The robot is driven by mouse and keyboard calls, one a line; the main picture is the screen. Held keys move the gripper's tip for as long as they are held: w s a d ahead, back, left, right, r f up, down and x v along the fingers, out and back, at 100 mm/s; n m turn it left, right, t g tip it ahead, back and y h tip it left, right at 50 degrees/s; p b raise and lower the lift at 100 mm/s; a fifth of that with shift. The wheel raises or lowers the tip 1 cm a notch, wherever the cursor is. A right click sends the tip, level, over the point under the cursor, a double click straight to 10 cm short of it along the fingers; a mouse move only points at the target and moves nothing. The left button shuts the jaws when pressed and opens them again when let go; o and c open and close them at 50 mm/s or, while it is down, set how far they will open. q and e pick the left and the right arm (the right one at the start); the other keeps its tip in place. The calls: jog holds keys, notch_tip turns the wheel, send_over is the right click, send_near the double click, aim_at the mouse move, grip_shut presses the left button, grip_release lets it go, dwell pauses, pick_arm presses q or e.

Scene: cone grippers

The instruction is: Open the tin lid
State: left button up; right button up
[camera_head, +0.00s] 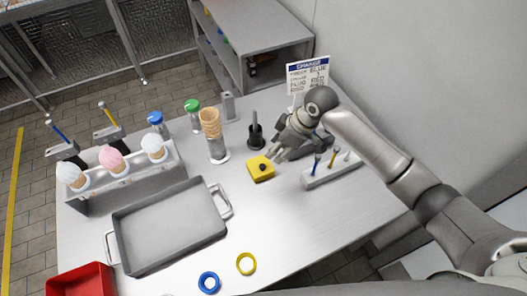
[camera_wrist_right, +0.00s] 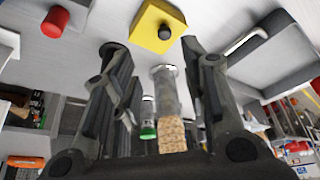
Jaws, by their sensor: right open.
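The yellow tin (camera_head: 260,174) is a square box on the table, with a round black knob (camera_head: 263,167) on its lid. The lid looks seated on it. In the right wrist view the tin (camera_wrist_right: 150,38) is at the top, beyond the fingertips, with the knob (camera_wrist_right: 165,32) facing the camera. My right gripper (camera_head: 279,155) is open and empty, just right of and above the tin, apart from the knob. Its two fingers (camera_wrist_right: 150,58) are spread wide in the wrist view. My left gripper is not in view.
A cone stack (camera_head: 211,123) and a dark holder (camera_head: 256,137) stand behind the tin. A rack of small tools (camera_head: 332,170) is to its right. A grey tray (camera_head: 170,228) fills the left. Blue and yellow rings (camera_head: 246,264) lie in front; the table between is clear.

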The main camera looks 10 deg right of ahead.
jog(key=p, duration=0.1)
send_over(263, 166)
jog(key=s+d, duration=0.1)
jog(key=d, duration=0.1)
jog(key=f, duration=0.5)
jog(key=shift+s+f, duration=0.2)
jog(key=shift+f, duration=0.05)
jog(key=x, duration=0.2)
jog(key=shift+w+f+p, duration=0.25)
jog(key=shift+p, duration=0.05)
jog(key=shift+w+a+f, duration=0.1)
jog(key=shift+a+f, duration=0.2)
jog(key=shift+f, duration=0.5)
jog(key=c, duration=0.5)
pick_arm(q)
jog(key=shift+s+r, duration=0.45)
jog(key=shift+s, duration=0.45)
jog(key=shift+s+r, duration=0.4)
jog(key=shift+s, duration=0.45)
pick_arm(e)
grip_shut()
